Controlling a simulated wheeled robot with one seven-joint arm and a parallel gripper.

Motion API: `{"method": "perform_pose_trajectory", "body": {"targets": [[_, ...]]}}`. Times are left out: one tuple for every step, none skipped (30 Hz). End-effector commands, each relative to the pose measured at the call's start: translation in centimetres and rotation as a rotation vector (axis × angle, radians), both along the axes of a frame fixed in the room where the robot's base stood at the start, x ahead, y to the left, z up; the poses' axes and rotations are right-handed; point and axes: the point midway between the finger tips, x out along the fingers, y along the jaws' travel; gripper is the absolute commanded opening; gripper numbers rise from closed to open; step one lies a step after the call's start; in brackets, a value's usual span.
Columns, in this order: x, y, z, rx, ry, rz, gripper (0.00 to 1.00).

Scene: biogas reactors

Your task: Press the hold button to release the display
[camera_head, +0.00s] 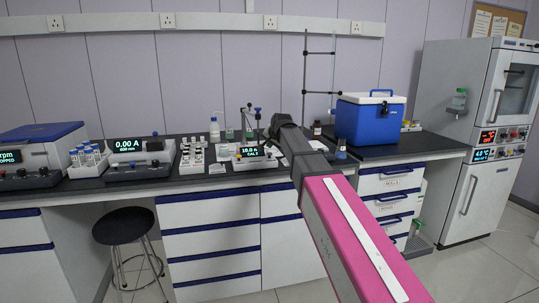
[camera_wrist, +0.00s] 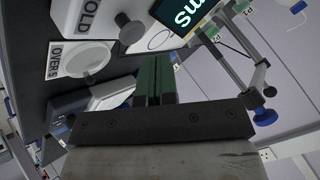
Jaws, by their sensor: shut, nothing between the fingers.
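In the wrist view, a white instrument (camera_wrist: 70,15) fills the upper left, with a label ending in "OLD" cut off by the frame edge. A dark round button (camera_wrist: 131,30) stands out on it beside this label. Its lit display (camera_wrist: 184,12) shows at the top, only partly in frame. My gripper (camera_wrist: 154,62) has its two green fingers together and empty, with the tips just below and right of the button in the picture; contact cannot be told. In the head view, a small instrument with a lit display (camera_head: 249,152) stands on the bench beside my arm, which hides my fingertips.
A card marked "OVER 5" (camera_wrist: 59,58) carries a pale round dish (camera_wrist: 88,60). A metal stand with a blue knob (camera_wrist: 265,116) is at right in the wrist view. A blue cool box (camera_head: 368,122) and a rack of vials (camera_head: 192,158) flank the bench area.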

Motion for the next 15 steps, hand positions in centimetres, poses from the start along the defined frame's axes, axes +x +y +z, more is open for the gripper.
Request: {"method": "perform_pose_trajectory", "body": {"targets": [[0.0,0.0,0.4,0.000,-0.001,-0.001,0.00],[0.1,0.0,0.6,0.000,-0.001,-0.001,0.00],[0.1,0.0,0.9,0.001,-0.001,0.000,0.00],[0.1,0.0,1.2,0.001,-0.001,0.000,0.00],[0.1,0.0,1.5,0.000,-0.002,-0.001,0.00],[0.1,0.0,1.9,0.000,-0.002,-0.001,0.00],[0.1,0.0,2.1,0.000,-0.002,-0.001,0.00],[0.1,0.0,2.4,0.000,-0.002,-0.001,0.00],[0.1,0.0,2.7,0.001,-0.001,0.000,0.00],[0.1,0.0,2.9,0.000,-0.001,-0.001,0.00],[0.1,0.0,3.2,0.000,-0.001,-0.001,0.00],[0.1,0.0,3.5,0.001,-0.001,0.000,0.00],[0.1,0.0,3.8,0.001,-0.001,0.000,0.00],[0.1,0.0,4.1,0.000,-0.002,-0.001,0.00],[0.1,0.0,4.3,0.000,-0.002,-0.001,0.00]]}}
